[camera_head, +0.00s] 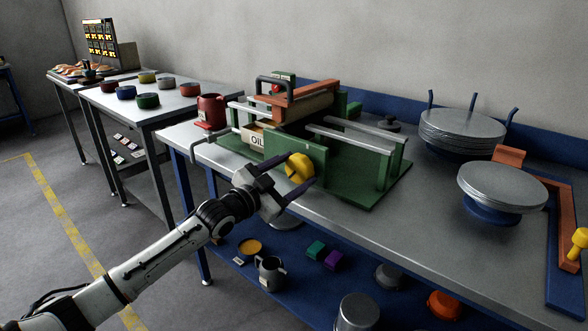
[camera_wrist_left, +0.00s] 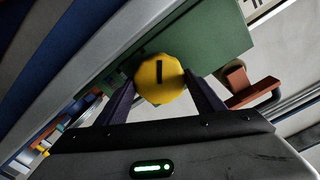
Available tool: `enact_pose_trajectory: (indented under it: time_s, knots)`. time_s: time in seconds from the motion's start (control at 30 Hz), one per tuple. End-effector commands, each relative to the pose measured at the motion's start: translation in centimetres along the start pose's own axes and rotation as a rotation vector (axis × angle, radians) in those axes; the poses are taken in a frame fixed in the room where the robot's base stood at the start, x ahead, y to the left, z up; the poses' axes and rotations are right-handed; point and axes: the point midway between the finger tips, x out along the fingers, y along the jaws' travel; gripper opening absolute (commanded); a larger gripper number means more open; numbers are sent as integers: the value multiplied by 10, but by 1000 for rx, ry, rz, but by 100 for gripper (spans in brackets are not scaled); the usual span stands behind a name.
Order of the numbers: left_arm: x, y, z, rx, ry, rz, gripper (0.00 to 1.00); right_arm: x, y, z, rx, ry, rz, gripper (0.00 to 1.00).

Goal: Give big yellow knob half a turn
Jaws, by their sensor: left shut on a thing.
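The big yellow knob (camera_head: 299,168) sits on the front of the green machine (camera_head: 318,152) on the bench. In the left wrist view the knob (camera_wrist_left: 160,80) is many-sided, with a dark straight mark on its face. My left gripper (camera_head: 291,177) reaches in from the left, with one finger on each side of the knob. In the left wrist view the fingers of my left gripper (camera_wrist_left: 165,94) close on the knob from both sides and partly cover its edges. My right gripper is in neither view.
A red can (camera_head: 210,112) stands left of the machine. Stacked grey discs (camera_head: 502,187) stand on the right of the bench (camera_head: 428,222), with a smaller yellow knob (camera_head: 579,238) at the far right. The lower blue shelf holds a grey mug (camera_head: 270,274) and several pots.

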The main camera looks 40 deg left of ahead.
Motion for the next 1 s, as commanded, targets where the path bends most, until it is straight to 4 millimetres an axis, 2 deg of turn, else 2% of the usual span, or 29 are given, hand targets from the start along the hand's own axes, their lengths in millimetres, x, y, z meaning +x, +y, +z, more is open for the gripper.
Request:
enact_pose_trajectory:
  time_s: [1.0]
  knots:
    - [0, 3, 2, 968, -11, 0, 39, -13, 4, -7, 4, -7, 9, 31]
